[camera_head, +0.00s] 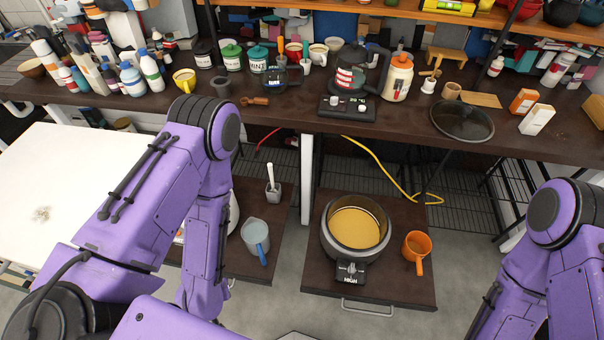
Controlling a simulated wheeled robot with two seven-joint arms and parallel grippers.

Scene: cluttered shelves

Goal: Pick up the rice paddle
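A white utensil (270,174) stands upright in a small grey holder (273,191) on the lower left pull-out shelf (261,287). It looks like the rice paddle, but only its upper part shows and its lower end is hidden in the holder. My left arm comes in from the left and hangs down to the left of the holder, apart from it. My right arm is at the lower right. Neither gripper shows in the head view.
A grey jug with a blue handle (255,233) stands below the holder. A round cooker (334,250) and orange mug (416,243) occupy the right pull-out shelf. The dark counter (290,116) above is crowded. A yellow cable (373,152) hangs beneath it.

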